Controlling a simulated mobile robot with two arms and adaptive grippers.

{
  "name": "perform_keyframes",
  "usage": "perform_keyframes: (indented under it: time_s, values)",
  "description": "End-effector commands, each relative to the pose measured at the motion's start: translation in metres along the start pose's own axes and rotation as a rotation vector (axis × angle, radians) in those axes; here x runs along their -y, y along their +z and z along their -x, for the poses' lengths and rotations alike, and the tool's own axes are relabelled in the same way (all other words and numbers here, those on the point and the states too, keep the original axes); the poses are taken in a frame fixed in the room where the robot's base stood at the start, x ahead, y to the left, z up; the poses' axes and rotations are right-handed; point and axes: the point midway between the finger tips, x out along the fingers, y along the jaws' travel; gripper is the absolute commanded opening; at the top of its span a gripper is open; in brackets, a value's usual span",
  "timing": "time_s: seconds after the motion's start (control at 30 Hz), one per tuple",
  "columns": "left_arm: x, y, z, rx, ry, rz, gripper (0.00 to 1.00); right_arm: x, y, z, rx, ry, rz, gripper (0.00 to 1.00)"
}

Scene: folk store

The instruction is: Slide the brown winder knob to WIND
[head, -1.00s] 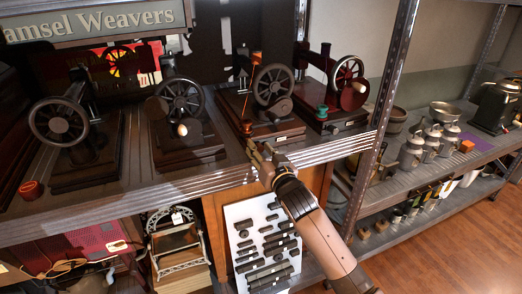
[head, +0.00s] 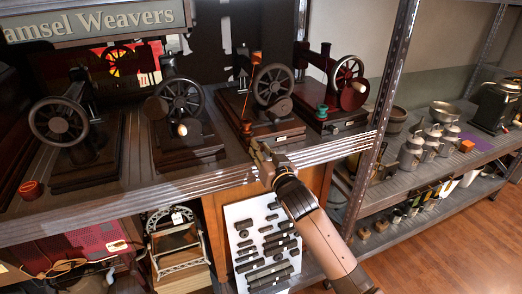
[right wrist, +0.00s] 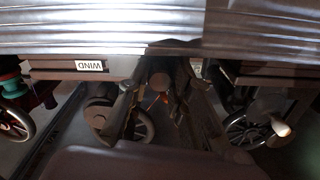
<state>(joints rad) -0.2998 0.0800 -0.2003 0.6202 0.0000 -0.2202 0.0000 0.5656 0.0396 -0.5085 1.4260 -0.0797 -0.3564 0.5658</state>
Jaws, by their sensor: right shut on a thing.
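The brown winder knob (right wrist: 158,80) shows as a dark round end between my right gripper's fingers in the right wrist view, at the front edge of a sewing machine base. My right gripper (right wrist: 156,92) is shut on it. In the head view my right gripper (head: 257,150) is at the front left of the third machine's base (head: 262,126), and it hides the knob there. The white WIND label (right wrist: 90,65) is on the base front, left of the knob in the upside-down wrist view and apart from it. My left gripper is not in view.
The metal shelf edge (head: 215,181) runs just under the machines. Other hand-crank machines stand left (head: 182,122) and right (head: 337,92). A shelf post (head: 378,110) rises to the right of my right arm. A white board of dark parts (head: 263,240) hangs below.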

Motion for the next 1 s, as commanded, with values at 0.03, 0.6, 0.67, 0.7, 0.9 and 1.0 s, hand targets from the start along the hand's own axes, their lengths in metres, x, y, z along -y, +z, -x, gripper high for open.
perform_keyframes:
  time_s: [0.03,0.6,0.67,0.7,0.9,1.0]
  values:
    - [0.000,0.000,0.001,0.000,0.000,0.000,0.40,-0.006,-0.001,0.000,0.001,0.002,0.003,0.00]
    - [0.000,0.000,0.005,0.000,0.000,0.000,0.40,-0.040,-0.009,0.000,-0.001,0.005,0.001,0.23]
    - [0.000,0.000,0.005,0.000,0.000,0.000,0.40,-0.040,-0.009,0.000,-0.002,0.005,0.001,0.27]
    - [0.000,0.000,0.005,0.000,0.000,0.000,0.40,-0.039,-0.009,0.000,-0.002,0.004,0.001,0.30]
    - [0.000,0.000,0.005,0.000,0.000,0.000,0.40,-0.038,-0.010,0.000,-0.004,0.002,0.001,0.41]
    - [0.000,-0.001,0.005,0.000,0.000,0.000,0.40,-0.038,-0.009,0.000,-0.003,0.001,0.000,0.41]
